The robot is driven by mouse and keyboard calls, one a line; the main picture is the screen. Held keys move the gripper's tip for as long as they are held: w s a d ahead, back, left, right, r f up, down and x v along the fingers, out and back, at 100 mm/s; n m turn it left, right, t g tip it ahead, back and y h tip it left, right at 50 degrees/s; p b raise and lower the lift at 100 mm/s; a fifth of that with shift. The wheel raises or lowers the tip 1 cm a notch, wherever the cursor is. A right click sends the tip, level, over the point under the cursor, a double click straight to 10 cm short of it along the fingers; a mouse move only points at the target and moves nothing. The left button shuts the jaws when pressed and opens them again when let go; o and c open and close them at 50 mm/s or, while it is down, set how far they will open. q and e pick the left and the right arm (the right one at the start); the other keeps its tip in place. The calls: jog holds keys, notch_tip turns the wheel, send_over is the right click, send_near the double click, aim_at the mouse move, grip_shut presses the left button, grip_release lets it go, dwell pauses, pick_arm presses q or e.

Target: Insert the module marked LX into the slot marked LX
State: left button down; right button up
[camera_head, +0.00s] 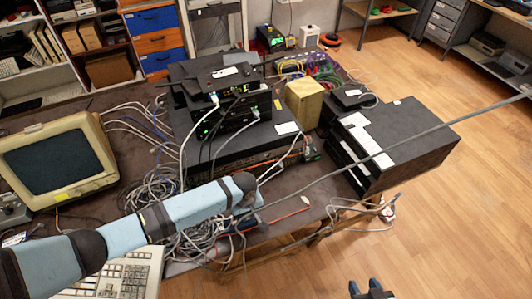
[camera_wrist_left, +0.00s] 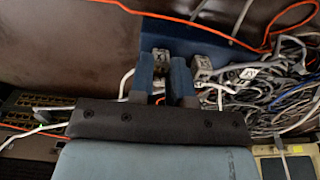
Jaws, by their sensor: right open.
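In the left wrist view my left gripper (camera_wrist_left: 164,64) points down over a blue strip (camera_wrist_left: 208,40). A small grey module with a dark mark (camera_wrist_left: 160,53) shows between its fingertips; I cannot tell if they grip it. A second marked grey module (camera_wrist_left: 203,67) lies just right of the fingers. The marks are too small to read surely. In the head view my left arm hides most of this spot at the table's front edge. A black device with a row of openings (camera_head: 262,163) stands behind it; no LX mark is readable. My right gripper (camera_head: 371,287) is open and empty, at the bottom edge.
Tangled grey cables (camera_head: 165,190) lie left of the work spot, and an orange cable (camera_wrist_left: 170,17) crosses the wrist view. A monitor (camera_head: 57,160) and keyboard (camera_head: 118,272) stand left. A black cabinet (camera_head: 415,140) stands right. The floor at lower right is free.

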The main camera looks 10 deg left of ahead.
pick_arm(q)
jog(key=shift+r, duration=0.1)
dwell(0.3)
jog(key=shift+r+p, duration=1.5)
jog(key=shift+p, duration=0.25)
jog(key=shift+r, duration=1.4)
